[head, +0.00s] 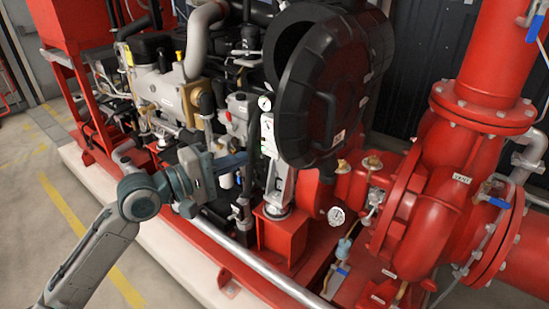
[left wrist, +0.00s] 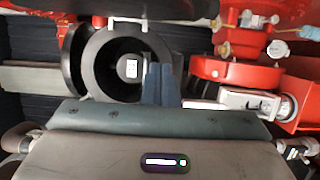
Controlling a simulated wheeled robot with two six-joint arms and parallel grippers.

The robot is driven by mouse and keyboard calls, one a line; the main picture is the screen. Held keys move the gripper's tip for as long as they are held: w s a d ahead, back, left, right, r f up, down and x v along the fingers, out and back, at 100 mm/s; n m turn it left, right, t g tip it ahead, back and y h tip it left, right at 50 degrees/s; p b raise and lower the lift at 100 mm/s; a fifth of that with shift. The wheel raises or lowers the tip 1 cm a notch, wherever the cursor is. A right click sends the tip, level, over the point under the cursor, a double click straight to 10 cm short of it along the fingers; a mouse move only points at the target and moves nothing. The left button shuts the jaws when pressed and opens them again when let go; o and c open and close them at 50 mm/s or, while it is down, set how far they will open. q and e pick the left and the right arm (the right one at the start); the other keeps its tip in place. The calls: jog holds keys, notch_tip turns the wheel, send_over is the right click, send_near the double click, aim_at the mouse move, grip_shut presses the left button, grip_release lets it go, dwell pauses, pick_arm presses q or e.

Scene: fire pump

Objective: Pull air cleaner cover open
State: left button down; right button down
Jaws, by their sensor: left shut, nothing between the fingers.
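The air cleaner is a large black round drum at top centre in the head view. Its disc-shaped cover (head: 312,85), with a handle bar on its face, stands at an angle to the housing (head: 368,45). In the left wrist view the round housing (left wrist: 100,50) shows a dark hollow with a white label inside, and the cover (left wrist: 73,65) shows nearly edge-on at its left. My left gripper (head: 240,160) is shut and empty, left of and below the cover, apart from it. Its closed blue-grey fingers (left wrist: 158,80) show in the left wrist view, overlapping the housing's lower right.
A silver post with a gauge (head: 268,135) stands close beside my left fingertips. The engine (head: 160,85) is behind and left. Red pump pipes (head: 480,130) fill the right. A grey rail (head: 250,260) runs along the front. Open floor (head: 35,165) lies at left.

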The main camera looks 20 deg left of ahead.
pick_arm(q)
jog(key=w+d+p, duration=0.3)
jog(key=d, duration=0.4)
jog(key=shift+d, duration=0.3)
pick_arm(e)
jog(key=r, duration=0.3)
jog(key=shift+s, duration=0.2)
jog(key=shift+a, duration=0.1)
